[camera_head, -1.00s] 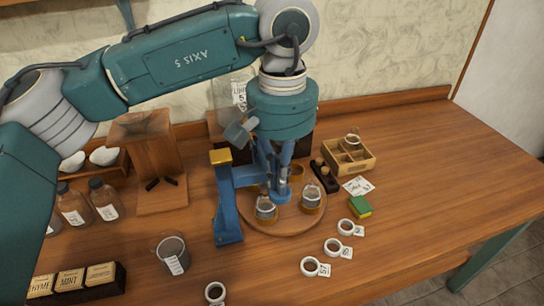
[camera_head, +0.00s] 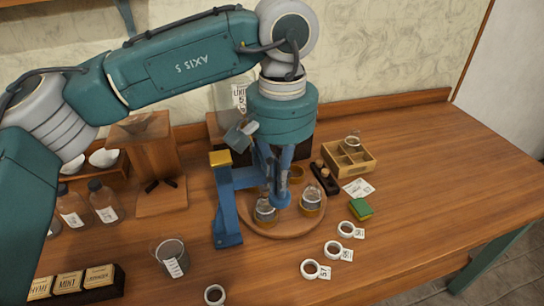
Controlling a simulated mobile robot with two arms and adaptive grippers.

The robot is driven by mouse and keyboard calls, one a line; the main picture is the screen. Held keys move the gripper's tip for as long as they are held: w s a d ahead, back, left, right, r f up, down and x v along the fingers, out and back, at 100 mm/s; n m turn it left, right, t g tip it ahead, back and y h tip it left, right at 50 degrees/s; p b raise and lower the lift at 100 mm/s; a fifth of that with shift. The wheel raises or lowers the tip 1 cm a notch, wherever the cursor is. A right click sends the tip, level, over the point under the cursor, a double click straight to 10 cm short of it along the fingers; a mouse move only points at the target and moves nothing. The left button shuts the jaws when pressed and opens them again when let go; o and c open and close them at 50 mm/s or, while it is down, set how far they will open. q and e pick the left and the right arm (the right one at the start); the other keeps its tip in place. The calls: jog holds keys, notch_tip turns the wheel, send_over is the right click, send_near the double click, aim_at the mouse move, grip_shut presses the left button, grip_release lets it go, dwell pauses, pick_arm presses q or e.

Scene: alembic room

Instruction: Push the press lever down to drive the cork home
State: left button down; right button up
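The blue press (camera_head: 226,205) stands upright at the left edge of a round wooden board, with a gold-coloured cap on its post. Its arm reaches right to a blue cylindrical part (camera_head: 281,192) above the board. My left gripper (camera_head: 279,168) points down over the press, under the teal wrist. It overlaps the blue parts, so its fingers, the lever and any contact are hard to make out. Stoppered glass flasks (camera_head: 265,210) (camera_head: 311,203) stand on the round board (camera_head: 285,230). The cork under the press is not clearly visible. My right gripper is not in view.
A compartment box (camera_head: 348,157), a dark cork holder (camera_head: 325,178), and a green-yellow block (camera_head: 361,208) stand to the right. Labelled white rings (camera_head: 334,250) line the front. A glass beaker (camera_head: 172,257) stands front left, bottles (camera_head: 104,200) farther left. The right of the table is clear.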

pick_arm(q)
notch_tip(320, 180, up, 10)
jog(key=p, duration=0.6)
jog(key=shift+p, duration=0.4)
jog(key=shift+f, duration=0.15)
